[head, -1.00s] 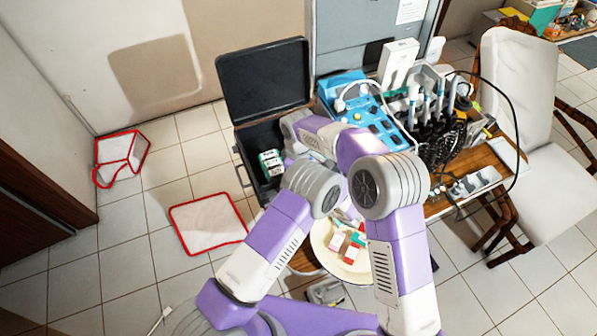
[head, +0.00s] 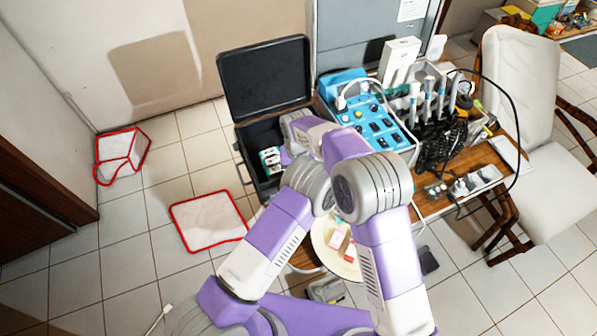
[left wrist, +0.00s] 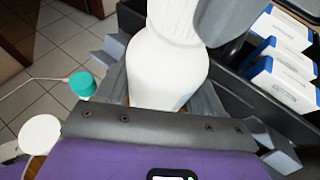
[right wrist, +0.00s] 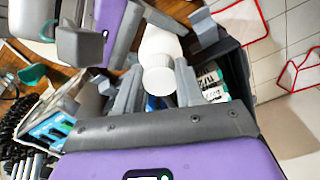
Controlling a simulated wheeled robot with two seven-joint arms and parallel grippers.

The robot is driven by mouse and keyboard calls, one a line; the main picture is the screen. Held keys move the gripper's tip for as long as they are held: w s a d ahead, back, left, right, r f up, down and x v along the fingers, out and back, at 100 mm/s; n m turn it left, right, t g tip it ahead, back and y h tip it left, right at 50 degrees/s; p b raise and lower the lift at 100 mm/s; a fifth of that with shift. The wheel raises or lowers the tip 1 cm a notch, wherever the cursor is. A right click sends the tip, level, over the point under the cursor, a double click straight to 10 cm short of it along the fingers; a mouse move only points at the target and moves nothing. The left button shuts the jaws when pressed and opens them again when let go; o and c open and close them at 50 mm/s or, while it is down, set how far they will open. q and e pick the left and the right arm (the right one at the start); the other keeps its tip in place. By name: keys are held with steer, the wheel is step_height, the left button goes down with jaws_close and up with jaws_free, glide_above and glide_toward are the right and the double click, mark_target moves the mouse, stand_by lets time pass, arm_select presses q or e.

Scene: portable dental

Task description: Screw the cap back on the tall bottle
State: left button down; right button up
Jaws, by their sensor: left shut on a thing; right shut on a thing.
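The tall white bottle (left wrist: 168,70) stands in the jaws of my left gripper (left wrist: 165,88), which is shut on its body. In the right wrist view the bottle (right wrist: 160,42) is seen from its top end, between the left gripper's fingers. My right gripper (right wrist: 157,86) is shut around the white cap (right wrist: 159,80) at that top end. In the left wrist view a grey finger of the right gripper covers part of the bottle's top, so the seam between cap and neck is hidden.
An open black case (head: 265,80) with white boxes (left wrist: 285,80) lies close beside the bottle. A blue panel (head: 375,122), dental handpieces and a looping cable crowd the wooden table (head: 440,205). A round cream stool top (head: 322,245) holds small boxes. A teal-capped item (left wrist: 82,84) is nearby.

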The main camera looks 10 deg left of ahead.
stand_by(0.3)
steer(key=o, duration=1.1)
steer(key=shift+r, duration=2.3)
steer(key=shift+c, duration=0.5)
